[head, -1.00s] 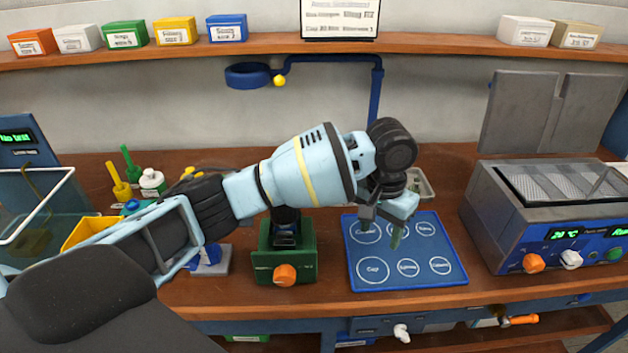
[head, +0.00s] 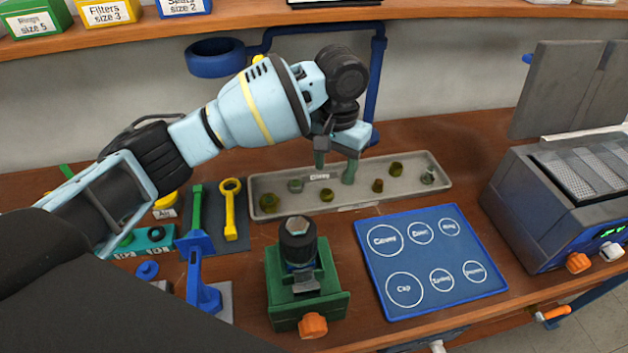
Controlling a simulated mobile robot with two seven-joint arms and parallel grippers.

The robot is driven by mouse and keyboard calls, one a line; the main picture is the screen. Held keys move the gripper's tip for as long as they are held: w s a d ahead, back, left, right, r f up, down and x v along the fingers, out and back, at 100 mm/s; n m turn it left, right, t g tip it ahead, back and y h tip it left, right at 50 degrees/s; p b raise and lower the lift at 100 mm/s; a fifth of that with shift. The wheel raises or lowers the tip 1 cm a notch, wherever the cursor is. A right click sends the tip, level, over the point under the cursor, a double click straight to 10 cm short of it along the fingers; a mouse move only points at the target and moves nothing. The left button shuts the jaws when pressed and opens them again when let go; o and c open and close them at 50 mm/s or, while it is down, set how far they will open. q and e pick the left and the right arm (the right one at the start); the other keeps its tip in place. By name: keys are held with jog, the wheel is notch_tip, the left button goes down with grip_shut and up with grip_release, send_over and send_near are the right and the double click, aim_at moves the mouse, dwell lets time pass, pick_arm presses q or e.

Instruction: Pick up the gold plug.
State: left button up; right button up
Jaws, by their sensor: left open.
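My left gripper (head: 335,166) is open and empty, its two fingers pointing down over the middle of a long grey tray (head: 258,187). Several small parts lie apart in the tray. Gold-olive ones are at the left end (head: 270,203), in the front middle (head: 327,196), right of the fingers (head: 378,185) and farther back (head: 395,168). Greyer parts lie at the left (head: 295,185) and right end (head: 428,177). I cannot tell which one is the gold plug. The fingers appear above the parts, touching none. My right gripper is not in view.
A green vise (head: 308,290) holding a dark cylinder stands in front of the tray. A blue mat (head: 430,262) with labelled circles lies empty to its right. A grey bath unit (head: 560,215) stands at far right. Yellow (head: 231,212) and green tools lie left.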

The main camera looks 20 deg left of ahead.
aim_at(327, 192)
pick_arm(q)
jog(key=shift+w+a+r, duration=0.15)
jog(key=shift+w+a, duration=0.05)
jog(key=shift+a, duration=0.2)
jog(key=shift+d+f, duration=0.1)
jog(key=shift+f, duration=1)
jog(key=shift+a+f+b, duration=0.15)
jog(key=shift+a+f, duration=0.1)
jog(key=shift+f, duration=1.2)
jog(key=shift+a+f+b, duration=0.15)
jog(key=shift+a+f, duration=0.05)
jog(key=shift+f, duration=1.2)
jog(key=shift+c, duration=0.2)
jog(key=c, duration=1)
jog(key=shift+r, duration=0.15)
